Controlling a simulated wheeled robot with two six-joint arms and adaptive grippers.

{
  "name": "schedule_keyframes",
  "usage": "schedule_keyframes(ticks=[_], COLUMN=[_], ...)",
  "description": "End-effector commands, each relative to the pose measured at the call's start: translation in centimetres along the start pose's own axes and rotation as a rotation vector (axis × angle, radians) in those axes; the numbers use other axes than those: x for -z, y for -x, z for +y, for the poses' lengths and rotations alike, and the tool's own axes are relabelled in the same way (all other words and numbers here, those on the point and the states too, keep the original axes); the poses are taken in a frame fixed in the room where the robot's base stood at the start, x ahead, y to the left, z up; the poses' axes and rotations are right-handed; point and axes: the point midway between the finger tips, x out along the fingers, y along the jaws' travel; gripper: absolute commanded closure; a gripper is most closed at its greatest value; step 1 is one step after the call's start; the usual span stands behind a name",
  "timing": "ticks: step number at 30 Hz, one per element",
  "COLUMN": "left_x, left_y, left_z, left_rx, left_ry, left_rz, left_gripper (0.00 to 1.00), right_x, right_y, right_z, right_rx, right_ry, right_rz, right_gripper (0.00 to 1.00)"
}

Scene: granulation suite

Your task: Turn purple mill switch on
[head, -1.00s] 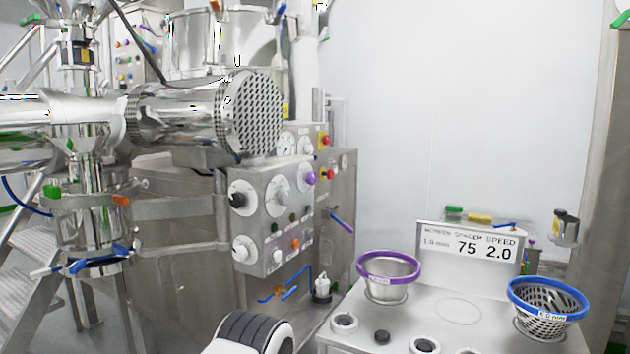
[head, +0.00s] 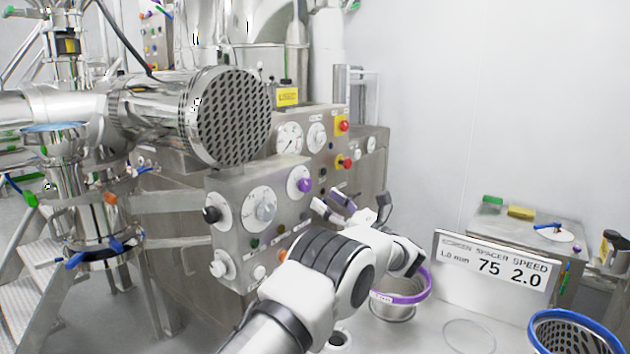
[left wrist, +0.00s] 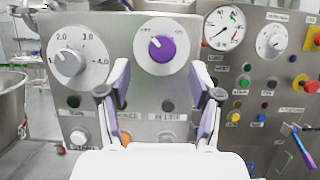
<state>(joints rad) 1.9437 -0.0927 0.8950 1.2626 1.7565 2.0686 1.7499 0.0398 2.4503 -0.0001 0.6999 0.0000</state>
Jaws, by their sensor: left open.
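The purple mill switch (head: 304,185) is a round purple knob on a white dial at the upper right of the grey control box. In the left wrist view the purple switch (left wrist: 163,46) lies ahead of the fingers, its white mark turned to the upper left. The small dial labels are too blurred to read surely. My left gripper (head: 332,206) is open, just right of and slightly below the switch in the head view. In the left wrist view the left gripper (left wrist: 160,80) has its fingers spread, below the knob and apart from it. My right gripper is not in view.
The box (head: 230,180) also bears a grey dial knob (head: 264,207), a black knob (head: 212,214) and several buttons. A perforated cylinder (head: 230,115) overhangs it. A purple-rimmed sieve (head: 394,312), a blue-rimmed sieve (head: 575,335) and a display sign (head: 495,272) stand at right.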

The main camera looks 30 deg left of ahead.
Motion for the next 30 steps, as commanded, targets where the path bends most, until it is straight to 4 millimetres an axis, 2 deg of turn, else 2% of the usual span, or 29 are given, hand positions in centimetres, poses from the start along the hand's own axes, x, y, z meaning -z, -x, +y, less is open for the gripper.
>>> schedule_keyframes(ticks=[6, 9, 12, 19, 23, 24, 30], left_x=[-0.2, -0.2, 0.1, 0.2, 0.2, 0.2, 0.2], left_y=[-4.4, -5.8, -6.6, -6.6, -6.6, -6.6, -6.6], left_z=[0.0, 0.0, 0.0, -0.1, -0.1, -0.1, -0.1], left_rx=[0.0, 0.001, 0.002, 0.003, 0.003, 0.004, 0.005], left_ry=[-0.003, -0.003, -0.004, -0.004, -0.004, -0.004, -0.005], left_rz=[0.001, -0.001, 0.0, -0.001, -0.001, -0.001, -0.001], left_gripper=[0.36, 0.36, 0.36, 0.36, 0.82, 0.96, 0.96], right_x=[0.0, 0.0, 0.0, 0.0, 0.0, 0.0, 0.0], right_y=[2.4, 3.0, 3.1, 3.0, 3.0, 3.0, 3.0], right_z=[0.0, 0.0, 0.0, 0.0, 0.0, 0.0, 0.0], right_rx=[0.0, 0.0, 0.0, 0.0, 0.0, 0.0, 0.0], right_ry=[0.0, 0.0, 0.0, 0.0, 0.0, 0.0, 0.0], right_rz=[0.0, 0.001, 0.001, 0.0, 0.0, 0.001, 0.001], right_gripper=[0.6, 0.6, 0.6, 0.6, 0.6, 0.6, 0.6])
